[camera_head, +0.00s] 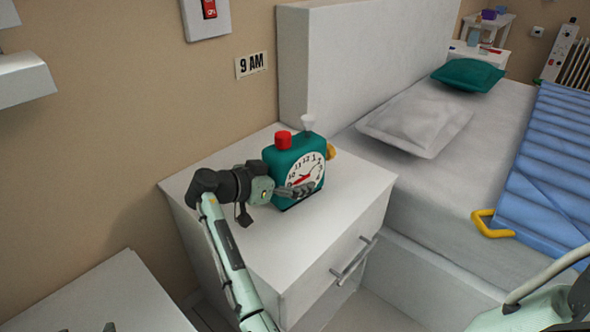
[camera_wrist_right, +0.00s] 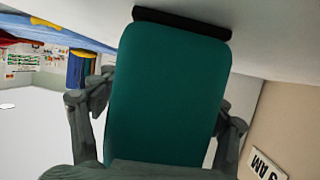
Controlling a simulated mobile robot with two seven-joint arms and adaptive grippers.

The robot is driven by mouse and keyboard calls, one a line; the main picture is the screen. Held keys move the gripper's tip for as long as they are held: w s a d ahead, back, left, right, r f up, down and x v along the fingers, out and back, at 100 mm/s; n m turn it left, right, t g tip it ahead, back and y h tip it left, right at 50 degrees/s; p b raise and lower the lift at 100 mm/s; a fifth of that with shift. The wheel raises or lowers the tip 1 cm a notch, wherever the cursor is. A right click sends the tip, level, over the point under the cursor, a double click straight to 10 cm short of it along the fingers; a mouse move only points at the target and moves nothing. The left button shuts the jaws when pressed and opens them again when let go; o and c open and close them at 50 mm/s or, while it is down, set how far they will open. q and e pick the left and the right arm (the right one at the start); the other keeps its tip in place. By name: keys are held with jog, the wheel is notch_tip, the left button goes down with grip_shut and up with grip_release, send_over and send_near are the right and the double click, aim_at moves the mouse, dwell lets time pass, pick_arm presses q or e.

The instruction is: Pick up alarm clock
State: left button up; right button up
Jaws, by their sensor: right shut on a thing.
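The alarm clock (camera_head: 287,167) is a teal box with a white dial, a red knob on top and a yellow part at its right side. It stands upright on the white nightstand (camera_head: 235,222), and I see no clear gap beneath it. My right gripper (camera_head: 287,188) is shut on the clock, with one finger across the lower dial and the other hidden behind. In the right wrist view, the clock's plain teal side (camera_wrist_right: 168,90) fills the space between the two fingers. Small dark tips at the bottom left edge of the head view may be my left gripper (camera_head: 108,327).
A bed with a tall white headboard (camera_head: 365,60), a grey pillow (camera_head: 415,120) and a blue cover (camera_head: 560,150) stands right of the nightstand. The wall with a "9 AM" sign (camera_head: 251,64) is behind. Another white surface (camera_head: 100,295) is at lower left.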

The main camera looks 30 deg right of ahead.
jog(key=c, duration=0.5)
jog(key=shift+r, duration=0.15)
jog(key=shift+c, duration=0.5)
